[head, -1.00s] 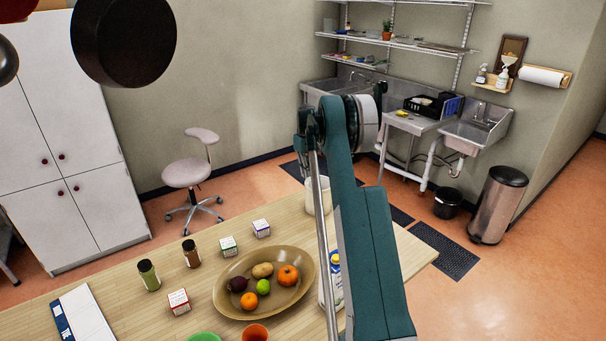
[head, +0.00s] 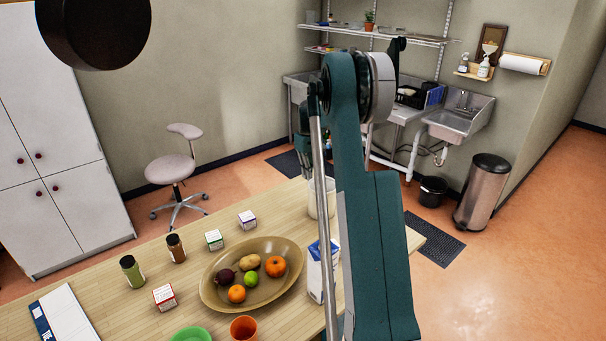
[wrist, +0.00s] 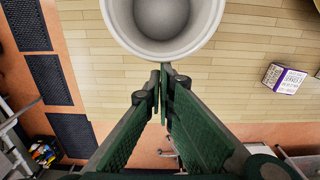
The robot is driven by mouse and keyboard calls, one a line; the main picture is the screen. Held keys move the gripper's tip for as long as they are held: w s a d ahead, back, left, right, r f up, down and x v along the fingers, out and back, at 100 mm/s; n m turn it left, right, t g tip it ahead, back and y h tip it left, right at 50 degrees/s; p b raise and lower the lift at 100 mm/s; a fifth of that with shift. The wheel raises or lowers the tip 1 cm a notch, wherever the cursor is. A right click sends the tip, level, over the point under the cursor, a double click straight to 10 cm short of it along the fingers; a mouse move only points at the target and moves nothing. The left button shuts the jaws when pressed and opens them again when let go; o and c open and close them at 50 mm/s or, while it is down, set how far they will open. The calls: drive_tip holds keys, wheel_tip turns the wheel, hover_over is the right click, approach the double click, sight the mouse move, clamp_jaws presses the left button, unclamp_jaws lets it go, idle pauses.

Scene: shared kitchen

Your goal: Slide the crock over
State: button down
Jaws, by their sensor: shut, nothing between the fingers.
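The crock is a white, round, open-topped vessel (head: 331,198) near the table's far edge in the head view, partly hidden behind my arm. In the wrist view the crock (wrist: 163,18) is at the top centre, seen from above, cut off by the frame and apparently empty inside. My gripper (wrist: 164,74) is shut with nothing between its fingers. Its tips are just short of the crock's near rim in that picture; I cannot tell whether they touch. In the head view my gripper (head: 305,172) hangs down beside the crock, to its left.
The wooden table (head: 110,315) holds an oval fruit bowl (head: 222,303), a blue-and-white carton (head: 314,275) in front of the crock, small boxes, jars and an orange cup (head: 244,328). A purple-and-white box (wrist: 284,79) lies right of the crock in the wrist view. Table around the crock is bare.

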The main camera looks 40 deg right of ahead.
drive_tip(key=shift+s, duration=1.2)
drive_tip(key=shift+w, duration=0.1)
drive_tip(key=w+r, duration=0.4)
drive_tip(key=r, duration=0.6)
drive_tip(key=shift+s+a+r, duration=0.1)
drive_tip(key=shift+a, duration=0.05)
idle(0.4)
